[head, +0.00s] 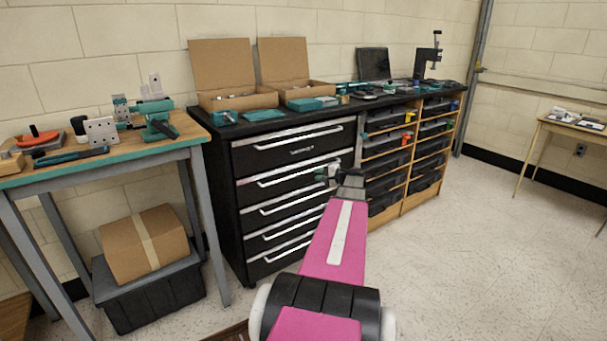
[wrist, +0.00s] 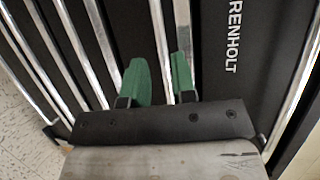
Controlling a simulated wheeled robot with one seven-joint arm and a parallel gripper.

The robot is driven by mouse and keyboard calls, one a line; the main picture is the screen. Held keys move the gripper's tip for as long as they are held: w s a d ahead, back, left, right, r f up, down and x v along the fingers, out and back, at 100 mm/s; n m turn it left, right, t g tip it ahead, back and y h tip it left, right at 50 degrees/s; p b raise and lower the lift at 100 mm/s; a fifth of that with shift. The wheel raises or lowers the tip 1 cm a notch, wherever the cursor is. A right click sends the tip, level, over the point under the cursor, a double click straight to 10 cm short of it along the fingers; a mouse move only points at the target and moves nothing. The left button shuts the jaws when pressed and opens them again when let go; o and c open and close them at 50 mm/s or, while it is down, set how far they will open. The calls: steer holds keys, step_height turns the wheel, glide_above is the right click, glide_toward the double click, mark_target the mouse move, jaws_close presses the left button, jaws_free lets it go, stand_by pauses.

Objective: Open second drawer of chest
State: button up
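The black drawer chest (head: 237,220) stands in the middle of the head view, its stacked drawers looking shut. The second drawer (head: 252,191) from the top has a long silver bar handle (head: 285,179), below the top drawer with the white label. My gripper (head: 328,174) is in front of the right part of this drawer. In the wrist view its two green fingers (wrist: 160,80) are apart, one on either side of the second drawer's silver handle (wrist: 158,35). The gap holds only the bar; I cannot tell whether either finger touches it.
A workbench (head: 110,160) with tools stands left, with a carton on a black bin (head: 150,298) under it. Open cardboard boxes (head: 235,97) sit on the chest's top. Shelves of black bins (head: 385,163) adjoin on the right. The floor (head: 480,260) at right is clear.

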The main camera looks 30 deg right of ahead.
mark_target(305, 173)
steer(key=x, duration=0.8)
steer(key=shift+w+a+f, duration=0.1)
steer(key=shift+w, duration=0.05)
steer(key=shift+c, duration=0.3)
jaws_close()
